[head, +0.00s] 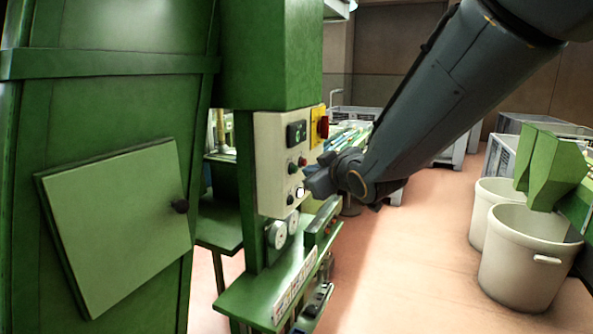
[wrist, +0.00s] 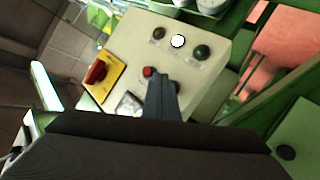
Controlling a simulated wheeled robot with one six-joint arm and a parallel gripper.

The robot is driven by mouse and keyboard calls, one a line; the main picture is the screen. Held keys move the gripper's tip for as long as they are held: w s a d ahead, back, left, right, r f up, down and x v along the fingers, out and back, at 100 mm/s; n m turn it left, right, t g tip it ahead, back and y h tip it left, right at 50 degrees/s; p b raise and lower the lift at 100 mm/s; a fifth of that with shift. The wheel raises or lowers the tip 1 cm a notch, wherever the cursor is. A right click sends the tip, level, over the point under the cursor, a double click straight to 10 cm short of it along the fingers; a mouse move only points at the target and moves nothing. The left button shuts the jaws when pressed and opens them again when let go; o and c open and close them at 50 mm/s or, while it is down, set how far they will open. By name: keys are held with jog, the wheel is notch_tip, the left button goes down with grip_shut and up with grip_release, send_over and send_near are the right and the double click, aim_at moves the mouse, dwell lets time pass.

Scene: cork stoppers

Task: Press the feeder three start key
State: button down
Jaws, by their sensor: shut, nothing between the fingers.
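A cream control panel (head: 269,150) is fixed to the green machine; it also shows in the wrist view (wrist: 218,38). In the wrist view its far row holds a dark button (wrist: 158,33), a white, bright button (wrist: 178,41) and a green button (wrist: 201,52). A red button (wrist: 148,71) sits nearer. The labels are too small to read, so I cannot tell which is the feeder three start key. My gripper (wrist: 160,78) is shut and empty, its tip close beside the red button and partly hiding another button behind it. In the head view my gripper (head: 308,186) is at the panel's right edge; contact is unclear.
A red rotary switch (wrist: 97,72) on a yellow plate is beside the buttons. A green ledge (head: 262,296) with small fittings juts out below the panel. White bins (head: 520,270) stand at the right. The orange floor between is clear.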

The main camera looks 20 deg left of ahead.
jog(key=shift+a, duration=0.15)
dwell(0.3)
jog(key=shift+a, duration=0.3)
jog(key=shift+w+a+b, duration=0.1)
jog(key=shift+a+b, duration=0.3)
jog(key=shift+a, duration=0.05)
dwell(0.6)
jog(key=shift+d, duration=0.9)
jog(key=shift+s+d+p, duration=0.15)
jog(key=shift+d+p, duration=0.25)
jog(key=shift+d, duration=0.85)
jog(key=shift+s+d+p, duration=0.15)
jog(key=shift+d+p, duration=0.25)
jog(key=shift+d, duration=0.85)
